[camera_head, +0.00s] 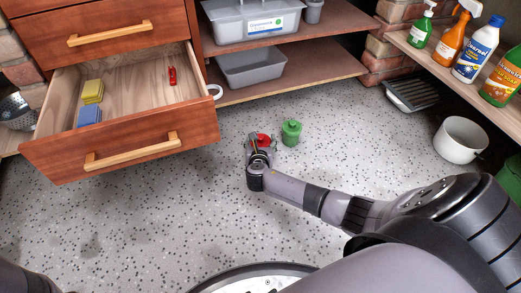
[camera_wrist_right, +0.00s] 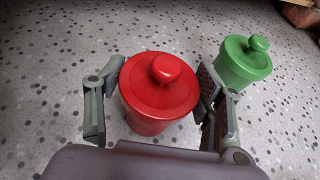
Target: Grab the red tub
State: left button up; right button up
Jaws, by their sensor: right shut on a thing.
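The red tub (camera_wrist_right: 160,92), with a round knobbed lid, stands on the speckled floor between the two fingers of my right gripper (camera_wrist_right: 158,90) in the wrist view. The fingers are shut on its sides. In the head view the red tub (camera_head: 264,140) is partly hidden by my right gripper (camera_head: 258,143). A green tub (camera_head: 291,133) of similar shape stands just to its right, apart from the gripper; it also shows in the wrist view (camera_wrist_right: 243,62). My left gripper is not in view.
An open drawer (camera_head: 128,158) with yellow and blue sponges and a red item juts out at left. Shelves with grey bins (camera_head: 251,67) stand behind. Bottles line a shelf at right, with a white pot (camera_head: 460,140) below. The floor in front is clear.

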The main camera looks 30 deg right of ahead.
jog(key=shift+c, duration=0.7)
jog(key=shift+r, duration=0.1)
